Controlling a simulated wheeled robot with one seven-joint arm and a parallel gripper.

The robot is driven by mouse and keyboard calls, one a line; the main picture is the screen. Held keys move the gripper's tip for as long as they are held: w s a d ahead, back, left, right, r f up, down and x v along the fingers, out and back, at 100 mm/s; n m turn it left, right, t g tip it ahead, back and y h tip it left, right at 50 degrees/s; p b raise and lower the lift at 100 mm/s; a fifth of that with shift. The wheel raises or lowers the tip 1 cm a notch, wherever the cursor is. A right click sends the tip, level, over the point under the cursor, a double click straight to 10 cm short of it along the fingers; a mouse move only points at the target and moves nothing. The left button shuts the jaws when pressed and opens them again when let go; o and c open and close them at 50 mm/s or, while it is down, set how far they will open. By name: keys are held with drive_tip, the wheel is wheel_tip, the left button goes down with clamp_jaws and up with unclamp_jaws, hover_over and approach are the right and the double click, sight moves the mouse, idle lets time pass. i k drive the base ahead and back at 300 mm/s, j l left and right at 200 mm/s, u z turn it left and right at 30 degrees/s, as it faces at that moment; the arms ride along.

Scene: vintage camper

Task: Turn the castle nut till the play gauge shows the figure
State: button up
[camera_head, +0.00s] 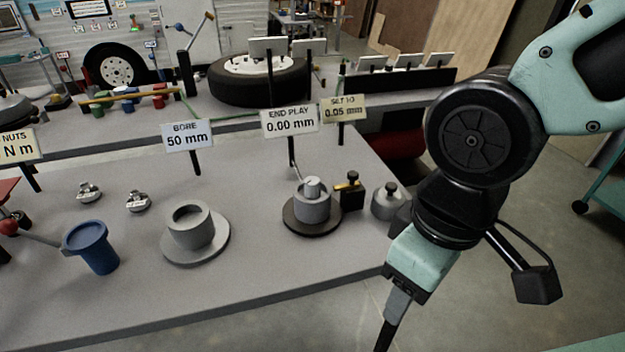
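The castle nut (313,186) looks like the small light-grey piece on top of a grey hub (312,208), which stands upright on a dark round base on the bench. The play gauge sign (289,121) behind it reads "END PLAY 0.00 mm". A yellowish sign (344,107) to its right reads "SET TO 0.05 mm". A thin pointer reaches down to the hub top. My gripper (386,345) hangs fingers down past the bench's right front edge, apart from the nut. Its fingertips run out of the picture, so its opening is unclear.
A black block with a brass knob (351,190) and a grey knobbed weight (388,202) stand close right of the hub. A flanged grey cylinder (191,226), a blue cup (93,247) and the "BORE 50 mm" sign (188,136) are left. The bench front is clear.

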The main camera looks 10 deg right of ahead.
sight(311, 184)
drive_tip(key=i+u, duration=0.35)
drive_tip(key=i, duration=0.5)
